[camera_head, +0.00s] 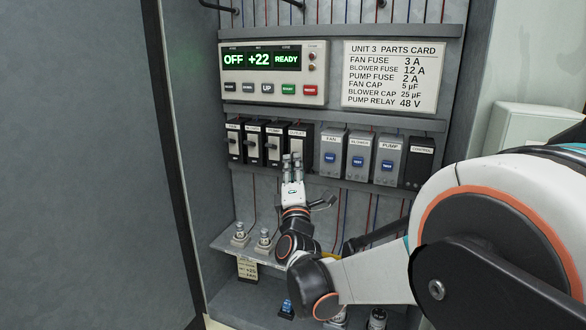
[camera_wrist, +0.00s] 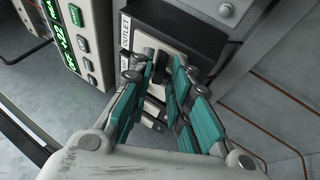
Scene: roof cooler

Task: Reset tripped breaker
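A row of black breakers hangs on the upper rail in the head view: fan (camera_head: 235,141), one labelled in small print beside it (camera_head: 253,142), pump (camera_head: 274,144) and outlet (camera_head: 300,136). The lever positions are too small to compare surely. My gripper (camera_head: 292,159) is just in front of the outlet breaker's lower part and hides some of it. In the wrist view, my gripper (camera_wrist: 158,72) has its teal-padded fingers slightly apart at the face of the outlet breaker (camera_wrist: 182,38). No object shows held between them; contact with the lever cannot be told.
A display panel (camera_head: 272,90) reads OFF, +22, READY above the breakers. Grey fan, blower and pump relays (camera_head: 360,156) and a black control unit (camera_head: 419,162) stand close to the right. A shelf (camera_head: 222,243) with capacitors lies below. A cabinet wall is at left.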

